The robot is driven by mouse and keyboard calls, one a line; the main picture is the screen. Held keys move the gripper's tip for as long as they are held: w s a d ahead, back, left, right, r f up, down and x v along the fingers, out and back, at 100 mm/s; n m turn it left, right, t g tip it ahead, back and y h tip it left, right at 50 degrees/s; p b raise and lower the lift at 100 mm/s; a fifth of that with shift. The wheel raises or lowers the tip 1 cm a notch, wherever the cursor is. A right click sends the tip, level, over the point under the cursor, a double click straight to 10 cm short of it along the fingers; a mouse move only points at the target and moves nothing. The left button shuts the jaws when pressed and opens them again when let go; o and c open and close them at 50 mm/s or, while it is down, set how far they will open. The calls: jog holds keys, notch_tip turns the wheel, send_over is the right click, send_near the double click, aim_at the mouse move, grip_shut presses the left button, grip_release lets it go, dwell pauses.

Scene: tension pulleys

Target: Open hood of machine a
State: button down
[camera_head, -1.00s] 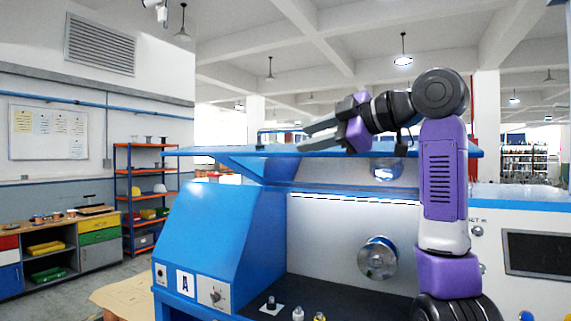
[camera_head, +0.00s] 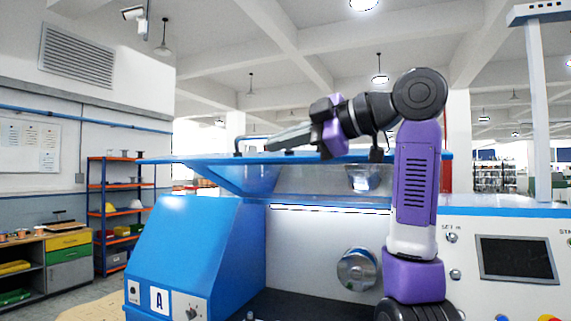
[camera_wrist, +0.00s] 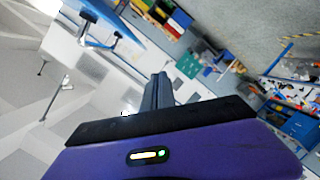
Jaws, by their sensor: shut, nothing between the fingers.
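Machine A is the blue machine (camera_head: 195,245) with an "A" label on its left side panel. Its hood (camera_head: 222,161) stands raised as a near-level panel above the open work space. A dark bar handle (camera_head: 252,143) shows on the hood's left part. My gripper (camera_head: 270,146) is above the hood, pointing left, with its fingers together and empty. Its fingertips look close to the handle; I cannot tell whether they touch it. In the wrist view the closed fingers (camera_wrist: 158,90) point away from the camera, with nothing between them.
A metal pulley (camera_head: 357,268) sits on the machine's back wall under the hood. A control panel with a dark screen (camera_head: 516,258) is at right. An orange shelf (camera_head: 105,225) and a workbench (camera_head: 50,258) stand at far left. The air above the hood looks clear.

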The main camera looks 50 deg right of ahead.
aim_at(301, 154)
jog(key=w+a+f+m+t+h+b, duration=0.3)
jog(key=w+a+f+m+h+b, duration=0.45)
jog(key=w+m, duration=0.5)
jog(key=s+d+r+m+g+h, duration=0.25)
jog(key=s+m+g+h, duration=0.25)
jog(key=s+m+h, duration=0.3)
jog(key=s+d+r+m+g+h, duration=0.25)
jog(key=s+m+g+h, duration=0.35)
jog(key=h, duration=0.4)
jog(key=w+d+r+t+p, duration=0.15)
jog(key=d+r+p, duration=0.25)
jog(key=d, duration=0.4)
jog(key=shift+m+g, duration=0.25)
jog(key=shift+w+d+f, duration=0.2)
jog(key=shift+d+f, duration=0.05)
jog(key=shift+f, duration=0.35)
jog(key=shift+w+d+f, duration=0.15)
jog(key=shift+d+f, duration=0.05)
jog(key=shift+f, duration=0.4)
jog(key=shift+w+d+f, duration=0.2)
jog(key=shift+d+f, duration=0.05)
jog(key=shift+f, duration=0.35)
